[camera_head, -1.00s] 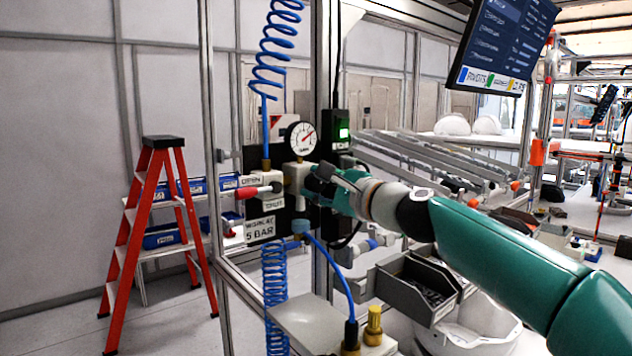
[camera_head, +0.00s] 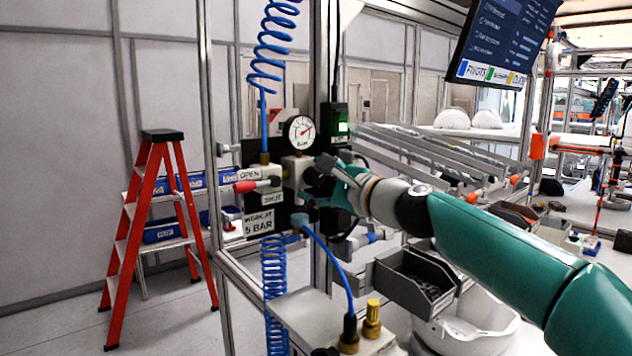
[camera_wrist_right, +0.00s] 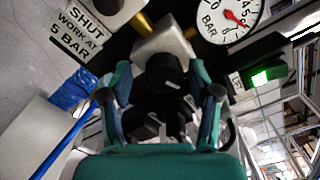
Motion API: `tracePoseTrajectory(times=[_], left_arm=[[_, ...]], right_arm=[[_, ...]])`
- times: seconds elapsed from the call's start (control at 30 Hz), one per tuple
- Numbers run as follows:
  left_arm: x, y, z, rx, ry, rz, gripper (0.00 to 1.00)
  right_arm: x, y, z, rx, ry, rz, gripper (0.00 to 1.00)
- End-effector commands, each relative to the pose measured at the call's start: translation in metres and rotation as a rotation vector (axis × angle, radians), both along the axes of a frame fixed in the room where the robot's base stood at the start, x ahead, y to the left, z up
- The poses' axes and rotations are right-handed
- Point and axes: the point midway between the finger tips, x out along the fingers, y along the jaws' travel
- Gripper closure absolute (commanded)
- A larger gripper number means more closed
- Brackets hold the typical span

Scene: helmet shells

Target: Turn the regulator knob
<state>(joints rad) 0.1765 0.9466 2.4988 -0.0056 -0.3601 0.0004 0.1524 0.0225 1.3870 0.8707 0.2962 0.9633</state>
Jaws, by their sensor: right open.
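The regulator is a pale block (camera_head: 293,172) on a black panel, under a round white gauge (camera_head: 300,132) with a red needle. In the right wrist view its black knob (camera_wrist_right: 163,73) points toward my gripper, and the gauge (camera_wrist_right: 228,18) is partly cut off. My right gripper (camera_wrist_right: 158,93) is open, its teal fingers with dark tips on either side of the knob. Whether a fingertip touches the knob I cannot tell. In the head view my right gripper (camera_head: 316,180) is at the regulator and largely hides the knob. My left gripper is not in view.
A red-handled valve (camera_head: 255,185) sits left of the regulator, above the "WORK AT 5 BAR" label (camera_head: 259,222). Blue coiled hoses (camera_head: 272,45) run above and below. A green-lit box (camera_head: 338,125) is right of the gauge. Grey bins (camera_head: 412,280) stand below my arm.

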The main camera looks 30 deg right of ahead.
Motion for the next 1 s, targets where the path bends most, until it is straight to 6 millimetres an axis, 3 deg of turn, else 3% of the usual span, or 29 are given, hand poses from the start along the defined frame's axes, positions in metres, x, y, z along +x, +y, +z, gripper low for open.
tracePoseTrajectory(times=[0.27, 0.73, 1.0], left_arm=[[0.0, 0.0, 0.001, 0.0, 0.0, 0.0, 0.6], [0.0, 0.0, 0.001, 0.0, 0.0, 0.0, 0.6], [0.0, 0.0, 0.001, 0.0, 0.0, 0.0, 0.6]], right_arm=[[-0.01, -0.001, 0.002, 0.001, -0.003, -0.002, 0.39], [-0.094, -0.008, 0.001, 0.0, -0.003, -0.003, 0.39], [-0.118, -0.009, 0.0, -0.001, 0.0, -0.001, 0.39]])
